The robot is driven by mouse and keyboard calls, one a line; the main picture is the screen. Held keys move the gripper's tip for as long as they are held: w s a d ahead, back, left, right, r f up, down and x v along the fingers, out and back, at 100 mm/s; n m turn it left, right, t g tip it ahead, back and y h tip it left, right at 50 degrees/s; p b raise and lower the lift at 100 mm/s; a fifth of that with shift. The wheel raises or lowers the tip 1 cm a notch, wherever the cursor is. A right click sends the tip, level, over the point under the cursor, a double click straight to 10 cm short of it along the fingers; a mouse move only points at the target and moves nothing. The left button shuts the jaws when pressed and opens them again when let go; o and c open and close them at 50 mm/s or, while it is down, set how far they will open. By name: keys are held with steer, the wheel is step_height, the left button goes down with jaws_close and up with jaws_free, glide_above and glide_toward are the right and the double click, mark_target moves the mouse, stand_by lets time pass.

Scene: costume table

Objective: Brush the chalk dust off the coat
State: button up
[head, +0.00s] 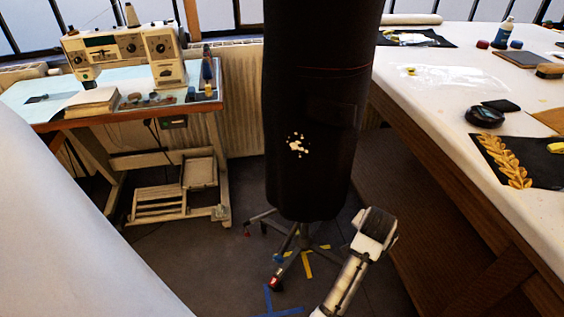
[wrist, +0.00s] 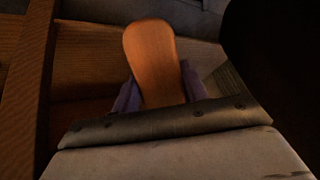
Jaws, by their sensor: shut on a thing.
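The dark coat (head: 320,100) hangs upright on a wheeled stand in the middle of the head view. A patch of white chalk dust (head: 297,146) with scattered specks marks its lower front. My gripper (head: 376,224) is to the lower right of the coat, apart from the patch. In the wrist view, my gripper (wrist: 158,90) is shut on a brush with a rounded wooden back (wrist: 151,55). Its bristles are hidden. A black shape at the right of the wrist view (wrist: 285,60) looks like the coat's edge.
A white-topped table (head: 440,90) on the right holds several small items, including gold leaf trim (head: 503,160). A sewing machine (head: 122,52) stands on a desk at the left. The coat stand's wheeled base (head: 298,245) spreads on the floor below. A pale surface fills the lower left.

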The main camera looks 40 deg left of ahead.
steer(key=s+a+r+n+t+y, duration=0.1)
steer(key=s+a+r+t+y, duration=0.3)
steer(key=s+a+r, duration=0.55)
steer(key=s+a+r+n+t+y, duration=0.15)
steer(key=s+a+r+t, duration=0.45)
steer(key=a+r, duration=0.65)
steer(key=w+a+f+g+p, duration=0.1)
steer(key=w+a+p, duration=0.1)
steer(key=w+a, duration=0.2)
steer(key=shift+w+f+p, duration=0.2)
steer(key=shift+w+p, duration=0.2)
steer(key=shift+w, duration=0.1)
steer(key=shift+h+x, duration=0.25)
steer(key=shift+x, duration=1)
steer(key=shift+d+r, duration=0.15)
steer(key=shift+w+d, duration=0.3)
steer(key=shift+d, duration=0.6)
steer(key=shift+w+d, duration=0.3)
steer(key=shift+d, duration=0.6)
steer(key=shift+w+d+p, duration=0.25)
steer(key=shift+w+d, duration=0.15)
steer(key=shift+d, duration=0.4)
steer(key=shift+w+d+p, duration=0.25)
steer(key=shift+w+d, duration=0.1)
steer(key=shift+d, duration=0.5)
steer(key=shift+w, duration=0.15)
